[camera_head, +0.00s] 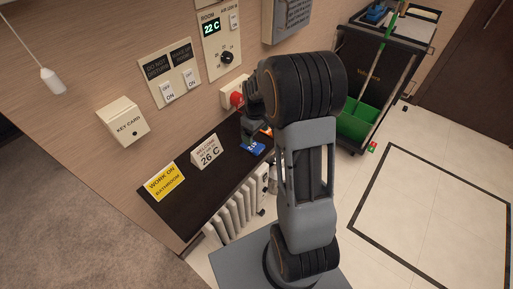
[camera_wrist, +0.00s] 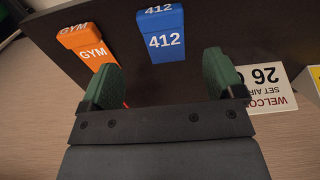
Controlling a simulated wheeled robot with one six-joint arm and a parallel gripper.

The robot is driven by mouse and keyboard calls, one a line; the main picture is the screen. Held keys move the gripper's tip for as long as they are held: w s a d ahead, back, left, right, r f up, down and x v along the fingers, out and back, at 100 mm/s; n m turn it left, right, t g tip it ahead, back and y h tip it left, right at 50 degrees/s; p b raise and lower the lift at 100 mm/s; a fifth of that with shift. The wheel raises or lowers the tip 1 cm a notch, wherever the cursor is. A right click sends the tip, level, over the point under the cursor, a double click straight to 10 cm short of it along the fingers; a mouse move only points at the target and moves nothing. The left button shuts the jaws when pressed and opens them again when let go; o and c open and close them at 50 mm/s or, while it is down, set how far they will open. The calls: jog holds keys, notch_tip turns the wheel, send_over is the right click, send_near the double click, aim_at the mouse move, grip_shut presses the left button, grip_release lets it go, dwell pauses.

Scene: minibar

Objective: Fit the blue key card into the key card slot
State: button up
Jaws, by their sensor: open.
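The blue key card (camera_wrist: 161,35), marked 412, lies on the dark shelf in the wrist view. It also shows in the head view (camera_head: 252,147) near the shelf's right part. My gripper (camera_wrist: 160,80) is open, its two green fingers apart and nothing between them. The blue card is ahead of the fingertips, about in line with the gap. In the head view my arm hides most of the gripper. The key card slot is a cream box marked KEY CARD (camera_head: 124,122) on the wall at left, above the shelf. Its opening is not clear to see.
An orange GYM tag (camera_wrist: 88,45) lies left of the blue card, close to the left finger. A white WELCOME sign (camera_head: 207,151) and a yellow sign (camera_head: 165,181) stand on the shelf (camera_head: 187,211). A red knob (camera_head: 237,99) sticks out from the wall near my gripper.

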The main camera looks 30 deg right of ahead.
aim_at(256, 147)
jog(key=shift+s+a+f+p, duration=0.1)
jog(key=shift+f+p, duration=0.1)
jog(key=shift+f, duration=1.45)
jog(key=shift+s+f+p, duration=0.1)
jog(key=shift+f+p, duration=0.05)
jog(key=shift+f, duration=1.5)
jog(key=shift+c, duration=0.3)
jog(key=c, duration=0.9)
jog(key=shift+r, duration=0.2)
jog(key=shift+c, duration=0.2)
